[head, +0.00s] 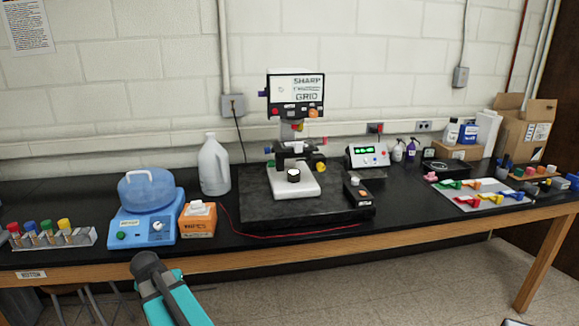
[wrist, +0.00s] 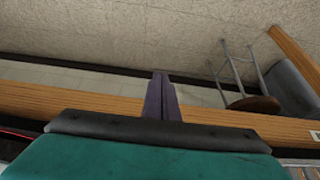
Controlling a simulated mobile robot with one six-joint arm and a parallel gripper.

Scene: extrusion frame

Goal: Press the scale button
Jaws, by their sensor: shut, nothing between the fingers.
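A grey box with a green lit display (head: 368,156) stands behind the black slab's right end; it looks like a readout, with small controls on its front. A blue device (head: 143,231) at the left has a green button (head: 121,236), a white knob (head: 158,226) and a translucent blue tub (head: 151,193) on top. I cannot tell for certain which is the scale. My gripper (wrist: 160,76) is shut and empty in the wrist view, its fingers seen against the bench edge and floor. In the head view my arm is in front of the bench, below the blue device; the fingertips are not clear there.
An orange box (head: 197,220) and a white jug (head: 214,166) stand right of the blue device. A microscope-like instrument (head: 294,180) stands on the black slab (head: 260,215). A tube rack (head: 55,239) is at far left. A stool (wrist: 254,103) is below the bench.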

